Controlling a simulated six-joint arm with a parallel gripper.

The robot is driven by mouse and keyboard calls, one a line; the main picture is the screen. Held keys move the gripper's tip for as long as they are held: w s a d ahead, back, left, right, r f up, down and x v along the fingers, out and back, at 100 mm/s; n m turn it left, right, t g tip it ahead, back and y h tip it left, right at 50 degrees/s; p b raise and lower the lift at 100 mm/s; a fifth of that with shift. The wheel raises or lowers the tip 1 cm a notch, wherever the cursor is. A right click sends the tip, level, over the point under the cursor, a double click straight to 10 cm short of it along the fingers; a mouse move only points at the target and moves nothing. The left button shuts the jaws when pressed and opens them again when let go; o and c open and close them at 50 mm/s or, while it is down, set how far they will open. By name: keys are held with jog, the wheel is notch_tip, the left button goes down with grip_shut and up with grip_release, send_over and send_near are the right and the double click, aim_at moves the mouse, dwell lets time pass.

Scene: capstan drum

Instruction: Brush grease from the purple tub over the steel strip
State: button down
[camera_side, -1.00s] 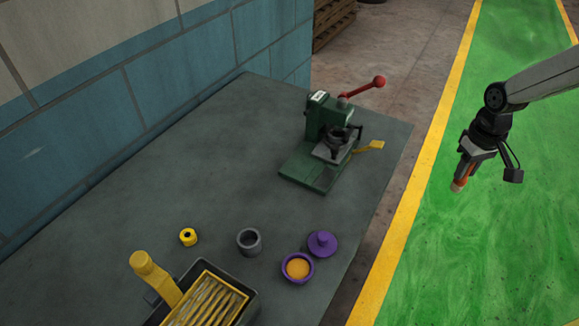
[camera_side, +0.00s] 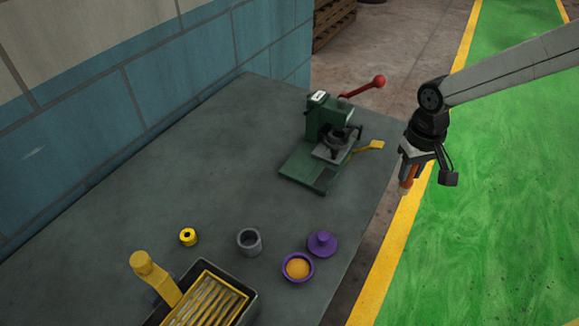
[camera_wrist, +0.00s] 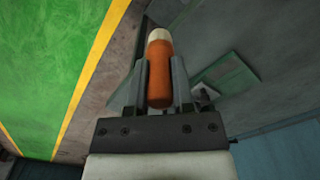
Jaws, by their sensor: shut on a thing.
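My gripper (camera_side: 407,180) is shut on a brush with an orange handle (camera_wrist: 159,75) and a pale tip, held in the air off the table's right edge. In the wrist view the brush lies between the two fingers, its pale end pointing away. The open purple tub (camera_side: 298,268) holds orange-yellow grease and stands near the table's front. Its purple lid (camera_side: 322,244) lies next to it, knob up. I cannot pick out the steel strip for certain; a small grey plate sits on the green press (camera_side: 328,140).
The press has a red-knobbed lever (camera_side: 364,87) and a yellow tab (camera_side: 369,146). The table's middle is clear.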

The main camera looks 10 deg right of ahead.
jog(key=s+a, duration=0.4)
jog(key=a, duration=0.8)
jog(key=s+a, duration=0.4)
jog(key=a, duration=0.9)
jog(key=shift+s+a+r, duration=0.15)
jog(key=shift+a+r, duration=0.05)
jog(key=shift+r, duration=0.25)
jog(key=shift+f, duration=0.2)
jog(key=shift+f, duration=2.8)
jog(key=shift+f, duration=0.5)
notch_tip(320, 180, up, 7)
